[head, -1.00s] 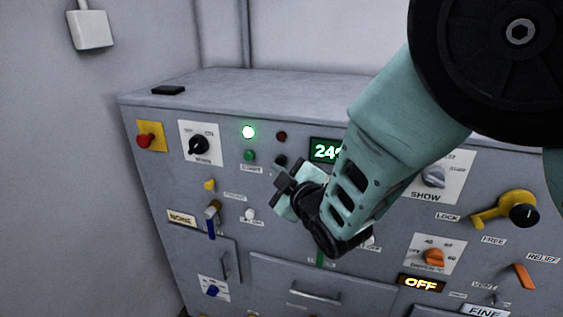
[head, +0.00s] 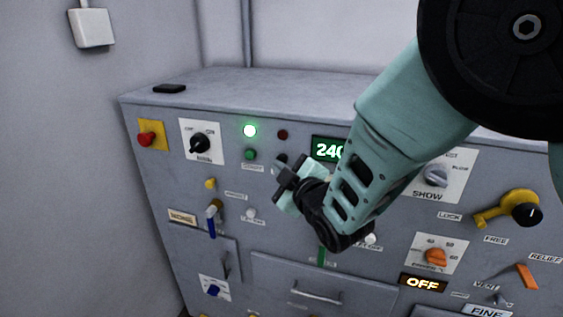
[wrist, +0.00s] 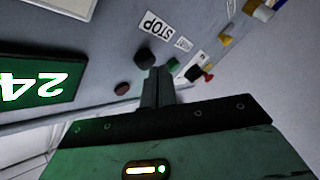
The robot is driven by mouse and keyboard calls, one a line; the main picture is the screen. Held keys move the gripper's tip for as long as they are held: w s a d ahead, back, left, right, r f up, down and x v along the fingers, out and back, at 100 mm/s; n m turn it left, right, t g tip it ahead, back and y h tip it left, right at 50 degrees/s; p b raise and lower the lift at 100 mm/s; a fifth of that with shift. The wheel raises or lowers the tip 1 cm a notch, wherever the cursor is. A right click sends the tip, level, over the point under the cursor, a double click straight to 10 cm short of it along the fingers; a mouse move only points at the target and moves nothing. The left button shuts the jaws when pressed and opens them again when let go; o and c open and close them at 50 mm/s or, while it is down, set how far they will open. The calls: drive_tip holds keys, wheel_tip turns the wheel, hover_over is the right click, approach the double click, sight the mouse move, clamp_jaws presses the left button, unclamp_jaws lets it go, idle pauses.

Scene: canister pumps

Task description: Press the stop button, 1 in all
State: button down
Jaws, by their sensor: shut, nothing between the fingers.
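The black stop button (wrist: 145,58) sits beside the STOP label (wrist: 151,23) in the wrist view, where the panel appears turned over. In the head view the black button (head: 281,159) shows just above my gripper's tips, partly covered. My gripper (head: 280,172) is shut and empty, in front of the panel.
A lit green lamp (head: 250,131), a dark red lamp (head: 283,135) and a number display (head: 327,150) are close by. A red button on a yellow plate (head: 147,140) is at the far left. A black rotary switch (head: 200,143) and a yellow lever (head: 511,209) stick out.

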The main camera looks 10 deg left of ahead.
drive_tip(key=shift+w+d, duration=0.1)
drive_tip(key=shift+w, duration=0.4)
idle(0.7)
drive_tip(key=shift+s, duration=0.1)
drive_tip(key=shift+s+b, duration=0.4)
drive_tip(key=shift+s, duration=0.45)
drive_tip(key=shift+s+a+b, duration=0.2)
drive_tip(key=shift+s+a, duration=0.05)
drive_tip(key=shift+s, duration=1)
drive_tip(key=shift+s+a+b, duration=0.15)
drive_tip(key=shift+s+a, duration=0.1)
drive_tip(key=shift+s, duration=1)
